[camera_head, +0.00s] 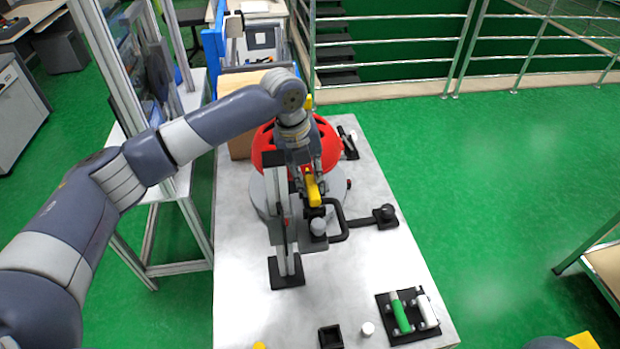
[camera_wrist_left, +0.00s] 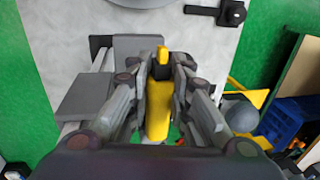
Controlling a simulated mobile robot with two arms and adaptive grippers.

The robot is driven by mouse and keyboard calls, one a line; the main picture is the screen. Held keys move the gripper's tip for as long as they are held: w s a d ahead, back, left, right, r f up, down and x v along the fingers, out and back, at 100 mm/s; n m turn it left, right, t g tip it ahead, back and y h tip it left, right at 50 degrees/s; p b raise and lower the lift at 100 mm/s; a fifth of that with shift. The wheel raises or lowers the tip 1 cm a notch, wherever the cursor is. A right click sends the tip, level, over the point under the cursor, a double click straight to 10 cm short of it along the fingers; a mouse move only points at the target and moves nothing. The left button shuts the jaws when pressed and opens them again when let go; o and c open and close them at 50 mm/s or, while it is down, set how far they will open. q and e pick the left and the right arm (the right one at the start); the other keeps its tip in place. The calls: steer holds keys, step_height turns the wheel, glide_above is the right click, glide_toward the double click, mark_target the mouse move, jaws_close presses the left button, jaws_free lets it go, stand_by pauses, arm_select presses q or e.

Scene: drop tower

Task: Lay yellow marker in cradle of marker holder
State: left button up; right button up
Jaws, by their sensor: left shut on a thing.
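My left gripper (camera_head: 314,178) is shut on the yellow marker (camera_head: 313,190), above the table beside the drop tower. In the left wrist view the yellow marker (camera_wrist_left: 158,108) stands lengthwise between the fingers (camera_wrist_left: 160,95), with a dark band and a yellow end beyond it. The black marker holder (camera_head: 408,335) lies on the near right part of the table, well apart from the gripper. A green marker (camera_head: 400,314) and a white marker-like cylinder (camera_head: 427,310) lie in it. My right gripper does not show.
The drop tower's upright (camera_head: 285,235) and a black handle (camera_head: 345,222) stand close to the gripper. A red dome (camera_head: 330,150) is behind it. Bare table (camera_head: 345,275) lies between.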

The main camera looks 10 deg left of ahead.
arm_select(q)
steer(key=shift+a+f, duration=0.1)
steer(key=shift+f, duration=0.9)
steer(key=o, duration=1)
steer(key=shift+r, duration=0.2)
steer(key=shift+r+p, duration=0.7)
steer(key=shift+p, duration=0.1)
steer(key=shift+r+p, duration=2.7)
